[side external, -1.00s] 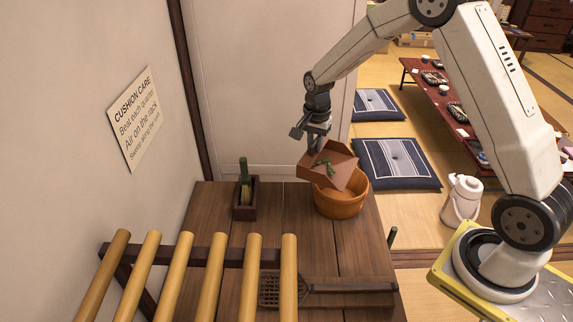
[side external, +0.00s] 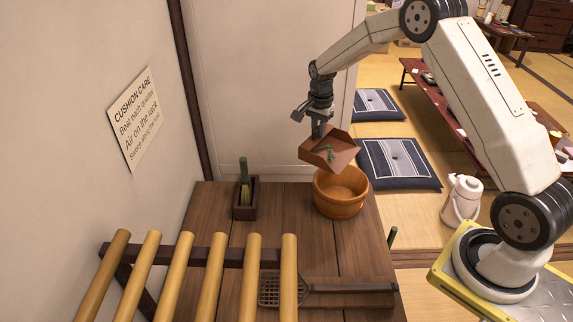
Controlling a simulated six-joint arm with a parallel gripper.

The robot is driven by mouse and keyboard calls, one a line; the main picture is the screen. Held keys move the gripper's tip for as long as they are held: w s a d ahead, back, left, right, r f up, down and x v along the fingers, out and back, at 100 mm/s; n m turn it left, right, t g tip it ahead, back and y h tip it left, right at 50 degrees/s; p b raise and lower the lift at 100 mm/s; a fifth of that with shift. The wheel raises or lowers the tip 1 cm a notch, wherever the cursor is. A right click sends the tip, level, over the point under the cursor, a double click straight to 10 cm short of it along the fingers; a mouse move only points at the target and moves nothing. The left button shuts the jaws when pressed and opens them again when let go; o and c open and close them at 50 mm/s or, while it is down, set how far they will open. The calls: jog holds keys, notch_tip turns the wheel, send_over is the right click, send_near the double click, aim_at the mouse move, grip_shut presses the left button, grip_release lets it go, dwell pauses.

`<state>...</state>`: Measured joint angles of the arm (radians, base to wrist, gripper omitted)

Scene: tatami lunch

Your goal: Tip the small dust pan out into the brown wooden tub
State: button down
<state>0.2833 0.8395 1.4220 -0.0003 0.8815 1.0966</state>
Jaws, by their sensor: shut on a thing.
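The small dust pan (side external: 343,157) is reddish brown and hangs tilted above the brown wooden tub (side external: 341,208). A dark green thing (side external: 329,151) shows on the pan; I cannot tell whether it is a part of the pan or lies in it. My gripper (side external: 319,131) is shut on the dust pan at its back end, over the far left of the tub. The tub stands upright on the wooden table at its far right, and the part of its inside that shows looks empty.
A dark box (side external: 245,203) holding a green-handled brush stands left of the tub. A slatted bamboo rack (side external: 212,275) fills the front left. A woven beater (side external: 283,289) lies in front. A white flask (side external: 462,199) stands on the floor at right.

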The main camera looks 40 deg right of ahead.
aim_at(317, 147)
jog(key=shift+f, duration=2.1)
jog(key=shift+s+d+r+t+y, duration=0.15)
jog(key=shift+s+r+t, duration=0.2)
jog(key=shift+s+t, duration=0.3)
jog(key=shift+s+d+r+t+y, duration=0.15)
jog(key=shift+s+r+t, duration=0.25)
jog(key=shift+t, duration=0.45)
jog(key=shift+s+t, duration=0.5)
jog(key=shift+t, duration=0.2)
jog(key=shift+s+r, duration=0.1)
jog(key=shift+s+d+r+t+y, duration=0.1)
jog(key=shift+s+d+t+y, duration=0.1)
jog(key=shift+s+t, duration=0.4)
jog(key=shift+s+d+r+t+y, duration=0.1)
jog(key=shift+s+t+y, duration=0.1)
jog(key=shift+s+t, duration=0.35)
jog(key=shift+s+t, duration=0.3)
jog(key=shift+t, duration=0.05)
jog(key=shift+s+r, duration=0.1)
jog(key=shift+a+r, duration=0.1)
jog(key=shift+a, duration=0.05)
